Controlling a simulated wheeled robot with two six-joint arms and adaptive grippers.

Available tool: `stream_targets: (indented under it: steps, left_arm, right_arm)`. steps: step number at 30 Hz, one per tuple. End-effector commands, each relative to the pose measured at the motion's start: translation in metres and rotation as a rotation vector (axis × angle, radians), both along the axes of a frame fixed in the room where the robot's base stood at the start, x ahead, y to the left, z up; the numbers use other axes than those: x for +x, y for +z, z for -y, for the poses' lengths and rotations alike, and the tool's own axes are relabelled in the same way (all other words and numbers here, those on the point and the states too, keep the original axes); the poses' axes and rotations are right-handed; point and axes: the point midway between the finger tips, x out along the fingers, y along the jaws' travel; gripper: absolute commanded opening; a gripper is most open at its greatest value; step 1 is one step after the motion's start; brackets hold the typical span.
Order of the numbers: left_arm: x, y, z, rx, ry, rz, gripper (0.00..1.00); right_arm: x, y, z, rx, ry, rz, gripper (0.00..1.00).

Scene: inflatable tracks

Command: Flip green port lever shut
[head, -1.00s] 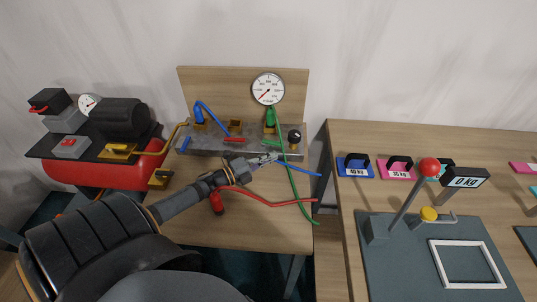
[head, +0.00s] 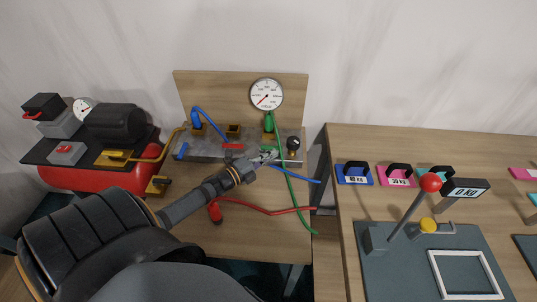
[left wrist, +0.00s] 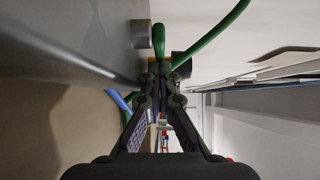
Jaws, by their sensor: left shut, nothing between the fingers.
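The grey manifold block (head: 207,150) stands on the left table. A green connector (head: 269,123) with a green hose (head: 292,190) sits at its right-hand port, below the gauge. My left gripper (head: 266,156) is shut and empty at the block's front edge, just below the green port. A small green part, likely the green lever, is mostly hidden by the fingertips. In the left wrist view the shut fingertips (left wrist: 160,76) are close to a rounded green piece (left wrist: 159,40); I cannot tell whether they touch. My right gripper is not in view.
The red lever (head: 233,146) and blue lever (head: 181,150) are left of my gripper, and a black knob (head: 293,143) is right. A red hose (head: 260,208) lies on the table. A red compressor (head: 80,178) stands left; a second table (head: 345,210) stands right.

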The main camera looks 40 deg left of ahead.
Motion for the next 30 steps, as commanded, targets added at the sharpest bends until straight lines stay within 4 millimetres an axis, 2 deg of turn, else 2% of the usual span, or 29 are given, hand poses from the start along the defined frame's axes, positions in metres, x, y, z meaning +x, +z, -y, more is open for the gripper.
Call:
stream_targets:
  steps: [11,14,24,30]
  left_arm:
    - [0.001,0.003,-0.001,0.0,-0.002,0.007,0.0]
    - [-0.009,0.002,-0.003,0.002,-0.004,0.006,0.0]
    - [-0.06,0.001,-0.017,0.004,-0.006,0.003,0.0]
    - [-0.077,0.002,-0.022,0.002,-0.005,0.007,0.0]
  right_arm:
    - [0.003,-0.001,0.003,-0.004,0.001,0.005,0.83]
    - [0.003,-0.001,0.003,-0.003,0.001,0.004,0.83]
    - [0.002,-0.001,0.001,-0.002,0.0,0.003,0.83]
    - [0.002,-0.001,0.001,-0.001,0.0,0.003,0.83]
